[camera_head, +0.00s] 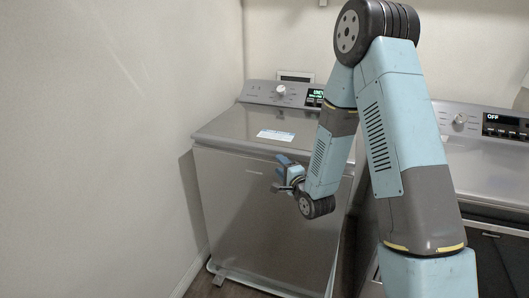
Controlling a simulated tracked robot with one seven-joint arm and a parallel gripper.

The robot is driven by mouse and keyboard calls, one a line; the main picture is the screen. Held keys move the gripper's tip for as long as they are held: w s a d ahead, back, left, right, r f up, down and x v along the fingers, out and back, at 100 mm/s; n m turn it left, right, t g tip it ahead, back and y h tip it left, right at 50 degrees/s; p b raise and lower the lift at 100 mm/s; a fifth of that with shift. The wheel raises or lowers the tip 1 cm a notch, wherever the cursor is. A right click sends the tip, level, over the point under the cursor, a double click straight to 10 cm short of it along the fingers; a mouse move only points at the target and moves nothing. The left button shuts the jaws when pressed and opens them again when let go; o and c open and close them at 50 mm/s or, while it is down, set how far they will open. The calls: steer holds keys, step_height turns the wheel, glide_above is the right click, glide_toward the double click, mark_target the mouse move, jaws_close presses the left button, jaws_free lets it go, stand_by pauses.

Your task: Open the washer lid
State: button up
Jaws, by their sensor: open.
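The topload washer (245,205) stands against the left wall, a grey metal box with a control panel (265,92) at its back edge. Its lid (232,124) lies flat and closed on top, with a white label on it. My gripper (281,172) is open and empty in front of the washer, around the height of the lid's front edge (250,151). I cannot tell whether it touches the washer. My arm hides the right part of the lid and of the washer's front.
A second appliance (490,170) with a display reading OFF stands at the right, partly behind my arm. A plain wall (100,130) runs close along the washer's left side. A small framed item (295,76) is behind the control panel.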

mark_target(266, 151)
steer(key=x, duration=1.2)
steer(key=shift+w+a, duration=0.1)
steer(key=shift+f, duration=0.1)
jaws_close()
